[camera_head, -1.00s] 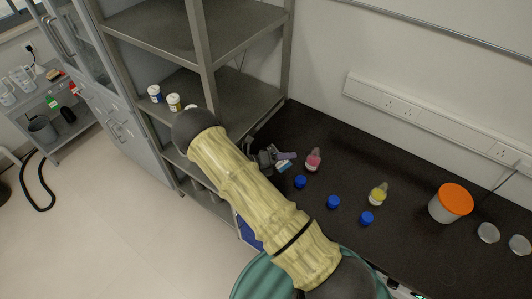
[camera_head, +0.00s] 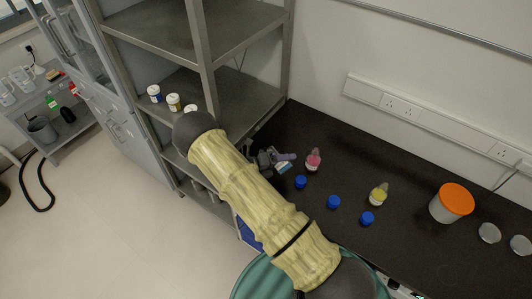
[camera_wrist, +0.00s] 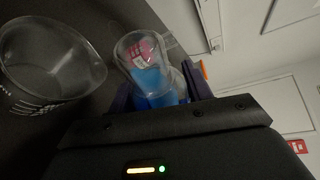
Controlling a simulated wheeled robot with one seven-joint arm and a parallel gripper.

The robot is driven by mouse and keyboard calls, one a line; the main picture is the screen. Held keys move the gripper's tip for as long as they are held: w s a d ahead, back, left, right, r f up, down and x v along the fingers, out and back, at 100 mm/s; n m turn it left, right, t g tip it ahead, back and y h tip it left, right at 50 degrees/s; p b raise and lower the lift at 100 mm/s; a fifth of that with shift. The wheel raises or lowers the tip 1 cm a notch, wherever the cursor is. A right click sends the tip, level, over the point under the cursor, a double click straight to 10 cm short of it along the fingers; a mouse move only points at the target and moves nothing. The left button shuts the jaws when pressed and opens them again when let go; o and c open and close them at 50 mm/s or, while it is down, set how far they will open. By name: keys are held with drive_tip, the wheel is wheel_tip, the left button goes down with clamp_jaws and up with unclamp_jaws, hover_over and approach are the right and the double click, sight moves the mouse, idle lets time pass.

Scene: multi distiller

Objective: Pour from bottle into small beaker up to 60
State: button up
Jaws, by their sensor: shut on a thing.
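My gripper (camera_wrist: 160,92) is shut on a clear bottle (camera_wrist: 150,82) with blue liquid. In the wrist view the bottle's open mouth points away from the camera, beside the beaker and apart from it in the picture. The held bottle (camera_head: 284,167) looks tilted in the head view, where my gripper (camera_head: 272,160) is partly hidden by my arm. A clear glass beaker (camera_wrist: 50,62) with graduation marks stands on the dark bench at the left of the wrist view. Its marks are too blurred to read, and no liquid is evident inside. My arm appears to hide it in the head view.
A pink-liquid bottle (camera_head: 313,161) stands just right of my gripper, and a yellow-liquid bottle (camera_head: 378,195) farther right. Blue caps (camera_head: 333,202) lie in front. An orange-lidded container (camera_head: 451,204) stands at right. A metal shelf (camera_head: 240,98) rises behind my arm at left.

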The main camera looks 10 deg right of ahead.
drive_tip(key=shift+f, duration=0.15)
drive_tip(key=shift+w+a+r+n+h, duration=0.15)
drive_tip(key=shift+w+r+n+h, duration=0.2)
drive_tip(key=shift+r+n, duration=0.3)
idle(2.0)
drive_tip(key=shift+r+n+g+h, duration=0.3)
drive_tip(key=shift+r+n+h, duration=0.1)
drive_tip(key=shift+n, duration=0.45)
idle(4.3)
